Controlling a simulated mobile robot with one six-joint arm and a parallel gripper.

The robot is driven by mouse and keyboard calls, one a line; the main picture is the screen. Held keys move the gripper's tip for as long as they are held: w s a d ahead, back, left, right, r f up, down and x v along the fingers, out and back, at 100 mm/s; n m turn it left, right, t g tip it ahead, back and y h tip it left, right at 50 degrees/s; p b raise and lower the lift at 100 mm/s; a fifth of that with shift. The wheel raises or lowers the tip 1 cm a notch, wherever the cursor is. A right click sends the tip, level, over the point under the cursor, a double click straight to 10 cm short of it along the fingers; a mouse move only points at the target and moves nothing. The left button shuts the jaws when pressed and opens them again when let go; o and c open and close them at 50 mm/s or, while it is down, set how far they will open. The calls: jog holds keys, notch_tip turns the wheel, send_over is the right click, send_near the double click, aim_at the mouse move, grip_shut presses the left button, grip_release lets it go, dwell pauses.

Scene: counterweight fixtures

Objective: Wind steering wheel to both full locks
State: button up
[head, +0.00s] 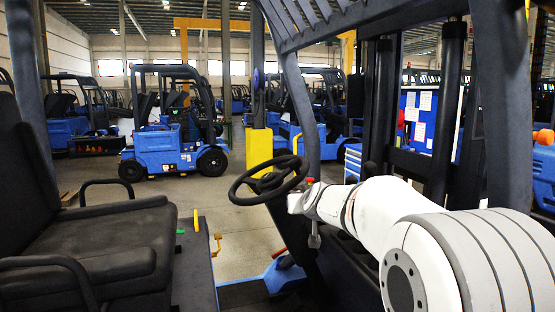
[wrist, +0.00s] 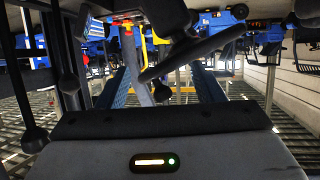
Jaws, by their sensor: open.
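The black steering wheel (head: 235,192) is tilted on its column inside the forklift cab, in the middle of the head view. My gripper (head: 293,203) is at the end of the white arm, just right of and below the wheel's near right rim. Its jaws are open and look empty; the fingers are small and partly hidden. In the wrist view, which looks upside down, the wheel's rim (wrist: 205,48) crosses the upper middle, beyond the gripper's dark front edge. Whether gripper and rim touch, I cannot tell.
The black seat (head: 95,235) fills the left. Cab posts (head: 300,95) and dark mast rails (head: 447,110) bound the space. A blue forklift (head: 172,140) is parked behind.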

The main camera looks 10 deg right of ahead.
aim_at(294, 162)
jog(key=w+r+t, duration=0.1)
jog(key=w+r, duration=0.1)
jog(key=w, duration=0.2)
jog(key=w+r+t, duration=0.1)
jog(key=w+r, duration=0.1)
jog(key=w, duration=0.2)
jog(key=w+r+t+p, duration=0.1)
jog(key=w+r+t, duration=0.1)
jog(key=w, duration=0.2)
jog(key=shift+r+h, duration=0.1)
jog(key=shift+h, duration=0.2)
jog(key=shift+w+d+r+p, duration=0.1)
jog(key=shift+w+r+p, duration=0.1)
jog(key=shift+w+p, duration=0.3)
jog(key=shift+w+d+f+p, duration=0.1)
jog(key=shift+w+p, duration=0.7)
jog(key=shift+w, duration=0.95)
jog(key=shift+w+d+p, duration=0.1)
jog(key=shift+w+p, duration=0.65)
jog(key=shift+w, duration=0.95)
jog(key=shift+c, duration=0.2)
